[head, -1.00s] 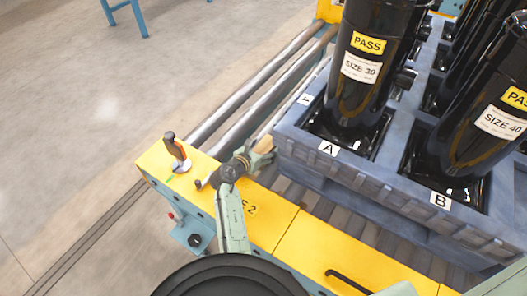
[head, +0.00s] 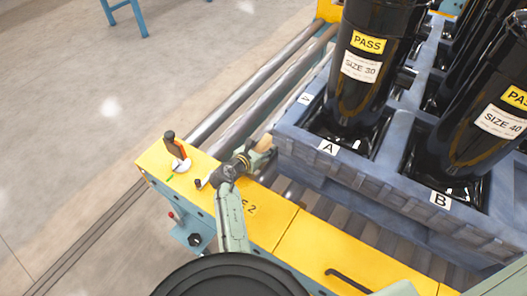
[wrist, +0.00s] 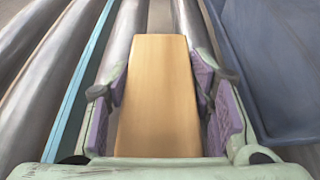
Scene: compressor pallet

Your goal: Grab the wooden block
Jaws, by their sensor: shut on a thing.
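The wooden block (wrist: 158,100) is a plain, light tan, long piece. In the wrist view it lies between the two purple-padded fingers of my gripper (wrist: 161,82), which are shut on its sides. Its far end reaches past the fingertips, over the grey rollers. In the head view only a small tan part of the block (head: 265,143) shows, close to the left corner of the blue pallet. My gripper (head: 256,153) is there at the block, past the yellow rail. My wrist and arm hide much of the fingers and block.
The blue pallet (head: 320,170) stands right beside my gripper and carries black compressors (head: 352,95). Grey rollers (head: 262,82) run to its left.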

